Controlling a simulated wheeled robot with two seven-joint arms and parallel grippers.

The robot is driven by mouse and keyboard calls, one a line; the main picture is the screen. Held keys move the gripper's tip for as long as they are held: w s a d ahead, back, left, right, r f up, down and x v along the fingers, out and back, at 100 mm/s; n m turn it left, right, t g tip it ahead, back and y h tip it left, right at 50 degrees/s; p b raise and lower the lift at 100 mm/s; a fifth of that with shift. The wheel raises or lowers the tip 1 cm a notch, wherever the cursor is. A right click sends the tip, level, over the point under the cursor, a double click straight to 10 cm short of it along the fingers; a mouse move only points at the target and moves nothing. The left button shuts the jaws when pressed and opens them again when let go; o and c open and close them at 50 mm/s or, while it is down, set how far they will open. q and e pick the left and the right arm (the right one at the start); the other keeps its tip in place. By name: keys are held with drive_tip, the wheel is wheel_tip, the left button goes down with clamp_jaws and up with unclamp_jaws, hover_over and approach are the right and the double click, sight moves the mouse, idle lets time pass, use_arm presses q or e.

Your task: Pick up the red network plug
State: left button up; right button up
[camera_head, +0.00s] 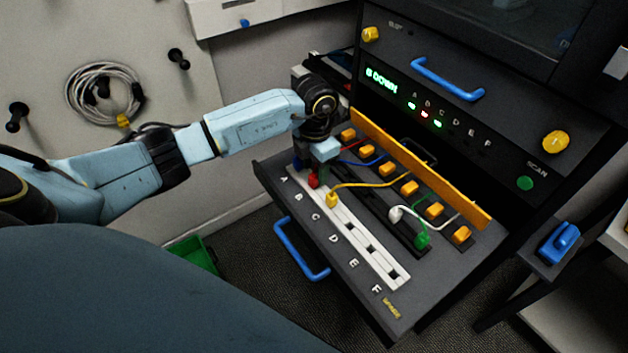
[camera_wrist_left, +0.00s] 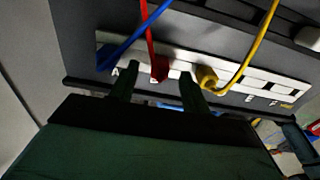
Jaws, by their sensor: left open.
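The red network plug (camera_head: 313,181) sits upright in the white socket strip (camera_head: 345,226), near its A and B end. A red cable runs from it, and the plug also shows in the left wrist view (camera_wrist_left: 160,70). My left gripper (camera_head: 314,170) is open just above the strip. In the wrist view its two dark fingers (camera_wrist_left: 158,78) stand on either side of the red plug, with a gap to each side. Contact cannot be told. The blue plug (camera_wrist_left: 106,60) is beside the left finger and the yellow plug (camera_wrist_left: 207,78) beside the right finger. My right gripper is not in view.
A green plug (camera_head: 422,240) and a white plug (camera_head: 396,214) lie in the dark slot behind the strip. An orange rail (camera_head: 420,168) runs along the drawer's back, with several orange blocks before it. A blue handle (camera_head: 300,252) juts from the drawer front.

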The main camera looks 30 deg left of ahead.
sight(315, 175)
use_arm(q)
drive_tip(key=shift+f, duration=1.6)
drive_tip(key=shift+c, duration=0.2)
clamp_jaws()
drive_tip(key=shift+r, duration=0.1)
wheel_tip(315, 175, up, 10)
drive_tip(key=shift+r+p, duration=0.1)
drive_tip(key=shift+p, duration=0.3)
drive_tip(key=shift+r+p, duration=1.2)
drive_tip(key=shift+r, duration=0.4)
drive_tip(key=shift+d, duration=0.1)
